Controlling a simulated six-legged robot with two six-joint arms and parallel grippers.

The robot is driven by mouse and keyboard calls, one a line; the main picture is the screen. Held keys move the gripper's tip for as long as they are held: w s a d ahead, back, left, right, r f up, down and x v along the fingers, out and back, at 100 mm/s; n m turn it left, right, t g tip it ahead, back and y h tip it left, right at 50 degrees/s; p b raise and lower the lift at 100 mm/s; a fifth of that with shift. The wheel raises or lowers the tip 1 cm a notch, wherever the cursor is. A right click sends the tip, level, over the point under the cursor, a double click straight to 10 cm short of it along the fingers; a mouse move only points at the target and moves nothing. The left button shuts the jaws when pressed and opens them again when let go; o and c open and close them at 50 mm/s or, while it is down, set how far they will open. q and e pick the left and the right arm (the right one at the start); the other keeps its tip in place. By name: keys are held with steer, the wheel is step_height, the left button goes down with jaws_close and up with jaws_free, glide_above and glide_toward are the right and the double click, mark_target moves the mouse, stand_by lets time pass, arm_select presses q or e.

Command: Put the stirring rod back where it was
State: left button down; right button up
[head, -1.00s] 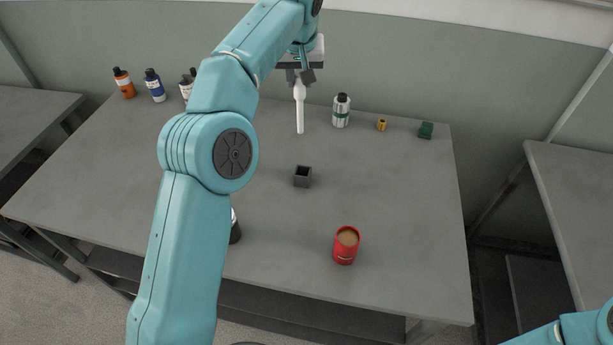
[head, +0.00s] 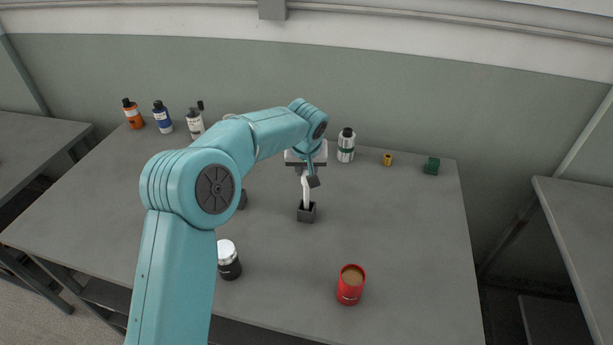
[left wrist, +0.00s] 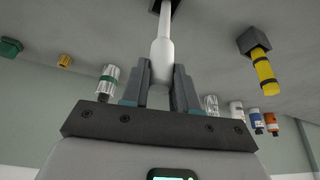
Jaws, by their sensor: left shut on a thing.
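The white stirring rod (head: 306,193) is upright in my left gripper (head: 308,177). In the left wrist view, the two fingers of the gripper (left wrist: 161,88) are shut on the thick white end of the rod (left wrist: 162,50). The rod's lower end is at the opening of a small dark square holder (head: 307,215), which also shows at the top edge of the left wrist view (left wrist: 165,7). The tip is hidden by the holder's rim, so I cannot tell how deep it sits. My right gripper is not in view.
A second dark holder (left wrist: 256,40) with a yellow stick (left wrist: 266,75) stands close by. A red cup (head: 351,286) and a black jar with a pale lid (head: 229,262) are nearer the front. Several bottles, a yellow piece (head: 388,160) and a green block (head: 432,166) line the back.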

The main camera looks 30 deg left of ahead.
mark_target(306, 189)
arm_select(q)
step_height(306, 189, down, 3)
steer(key=shift+r, duration=0.15)
steer(key=shift+w+f, duration=0.1)
steer(key=shift+f, duration=0.15)
